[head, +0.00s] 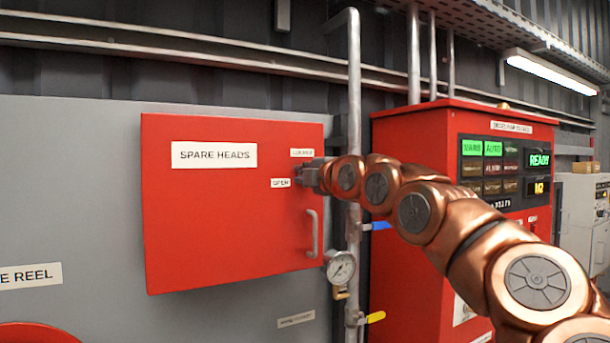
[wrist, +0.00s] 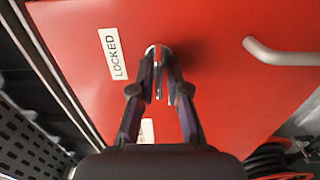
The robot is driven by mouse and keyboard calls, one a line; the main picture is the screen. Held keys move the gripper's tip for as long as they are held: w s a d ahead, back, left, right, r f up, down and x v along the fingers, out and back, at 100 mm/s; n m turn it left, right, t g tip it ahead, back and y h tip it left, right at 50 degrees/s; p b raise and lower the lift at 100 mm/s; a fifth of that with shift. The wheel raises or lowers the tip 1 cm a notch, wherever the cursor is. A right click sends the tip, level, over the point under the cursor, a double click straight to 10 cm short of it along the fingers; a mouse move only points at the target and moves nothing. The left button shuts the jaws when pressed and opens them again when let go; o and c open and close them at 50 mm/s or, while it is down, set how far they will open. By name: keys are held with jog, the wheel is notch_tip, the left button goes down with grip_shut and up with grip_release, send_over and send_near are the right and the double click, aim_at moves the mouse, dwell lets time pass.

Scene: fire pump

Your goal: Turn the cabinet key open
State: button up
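The red cabinet (head: 215,235), labelled SPARE HEADS, has its door shut on the grey wall panel. LOCKED (head: 302,153) and OPEN (head: 281,183) labels sit near its right edge. My gripper (head: 312,176) is at the lock beside these labels and hides the key in the head view. In the wrist view, my gripper's two fingers (wrist: 160,68) stand close on either side of a thin silver key (wrist: 158,84) at the round lock. Whether both fingers touch the key is unclear. The LOCKED label (wrist: 113,54) is to the left; the other label is mostly hidden by a finger.
The cabinet's handle (head: 312,233) is below my gripper and shows at the upper right in the wrist view (wrist: 280,54). A vertical pipe (head: 354,90) and a pressure gauge (head: 340,267) stand right of the cabinet. A red control panel (head: 420,150) is behind my arm.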

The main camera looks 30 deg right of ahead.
jog(key=shift+o, duration=1.1)
jog(key=s+a, duration=0.1)
jog(key=s, duration=1.1)
jog(key=shift+a, duration=0.15)
